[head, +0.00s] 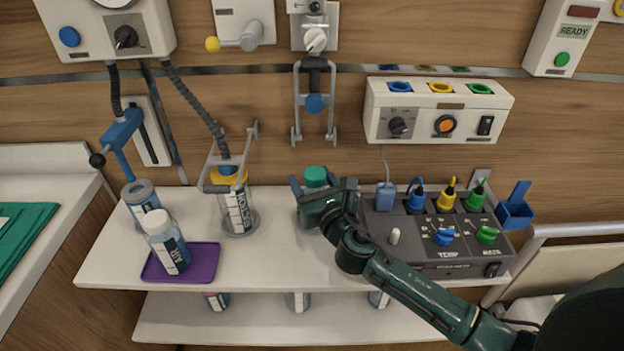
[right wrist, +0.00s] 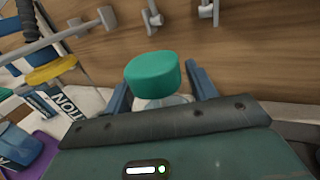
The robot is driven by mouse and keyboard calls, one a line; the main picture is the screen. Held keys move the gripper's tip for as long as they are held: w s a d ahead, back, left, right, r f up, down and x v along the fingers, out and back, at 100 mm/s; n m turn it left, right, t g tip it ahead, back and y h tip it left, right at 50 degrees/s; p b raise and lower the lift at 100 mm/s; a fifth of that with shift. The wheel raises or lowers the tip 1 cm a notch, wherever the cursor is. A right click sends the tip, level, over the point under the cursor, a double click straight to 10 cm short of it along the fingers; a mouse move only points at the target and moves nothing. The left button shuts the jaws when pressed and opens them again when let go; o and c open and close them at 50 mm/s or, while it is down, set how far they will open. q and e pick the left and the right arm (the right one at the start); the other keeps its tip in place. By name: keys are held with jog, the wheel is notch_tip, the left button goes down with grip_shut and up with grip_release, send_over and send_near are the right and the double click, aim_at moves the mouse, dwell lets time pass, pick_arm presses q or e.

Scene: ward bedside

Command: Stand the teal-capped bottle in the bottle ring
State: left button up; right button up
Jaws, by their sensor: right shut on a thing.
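The teal-capped bottle (head: 315,176) is at the back of the white shelf, left of the grey console. Its teal cap (right wrist: 153,72) and a bit of clear body (right wrist: 165,102) show in the right wrist view; my gripper hides the rest. My right gripper (head: 322,187) is shut on the bottle, with one blue finger on each side; it also shows in the right wrist view (right wrist: 160,92). I cannot tell whether the bottle's base touches the shelf. No part is clearly the bottle ring; an empty grey bracket (head: 314,103) hangs above the bottle. My left gripper is not in view.
A yellow-topped canister (head: 238,210) stands left of my gripper under a hose bracket. A white-capped bottle (head: 166,243) stands on a purple tray (head: 190,264), beside a grey-topped container (head: 140,196). The console (head: 440,235) is at right. Shelf (head: 265,265) front is clear between tray and console.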

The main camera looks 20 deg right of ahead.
jog(key=shift+f, duration=0.3)
jog(key=shift+r, duration=0.1)
dwell(1.9)
jog(key=shift+f, duration=0.2)
dwell(0.6)
jog(key=o, duration=1.2)
jog(key=shift+f, duration=0.1)
